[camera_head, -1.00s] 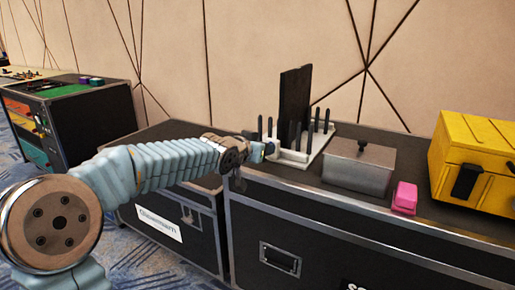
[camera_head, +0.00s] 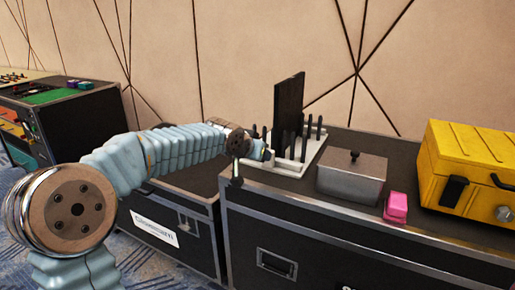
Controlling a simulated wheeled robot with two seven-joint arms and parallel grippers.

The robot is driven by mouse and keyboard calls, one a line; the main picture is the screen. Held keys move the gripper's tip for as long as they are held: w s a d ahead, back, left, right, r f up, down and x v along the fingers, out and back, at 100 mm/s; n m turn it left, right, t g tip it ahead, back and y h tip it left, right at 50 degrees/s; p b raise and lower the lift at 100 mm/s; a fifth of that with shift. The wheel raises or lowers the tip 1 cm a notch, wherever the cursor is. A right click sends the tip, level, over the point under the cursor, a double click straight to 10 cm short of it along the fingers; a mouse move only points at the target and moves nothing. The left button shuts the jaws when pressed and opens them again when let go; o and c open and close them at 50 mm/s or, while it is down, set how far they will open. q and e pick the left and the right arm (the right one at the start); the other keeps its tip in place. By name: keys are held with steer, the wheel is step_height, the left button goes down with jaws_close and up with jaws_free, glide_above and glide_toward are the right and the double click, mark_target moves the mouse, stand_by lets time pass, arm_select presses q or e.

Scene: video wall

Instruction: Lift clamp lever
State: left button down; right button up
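A white fixture (camera_head: 277,172) stands on the black case at the centre of the head view. A tall dark panel (camera_head: 289,103) stands upright in it, with several thin black upright posts or levers (camera_head: 318,128) around it. I cannot tell which of these is the clamp lever. My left arm reaches in from the left, and my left gripper (camera_head: 266,155) is at the left side of the fixture, close to the nearest black posts. Its fingers are small and partly hidden by the wrist, so contact and opening are unclear. My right gripper is not in view.
A grey metal box (camera_head: 351,180) with a black-knobbed lid stands right of the fixture. A pink block (camera_head: 396,207) and a yellow case (camera_head: 464,165) are farther right. The black road case (camera_head: 300,212) carries them. A wall is behind. Another equipment case (camera_head: 62,118) stands far left.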

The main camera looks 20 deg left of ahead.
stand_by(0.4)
arm_select(q)
steer(key=c, duration=0.8)
jaws_free()
steer(key=shift+o, duration=0.2)
steer(key=shift+r, duration=0.1)
steer(key=v, duration=1.3)
steer(key=shift+s+r+b, duration=0.25)
steer(key=shift+b, duration=0.2)
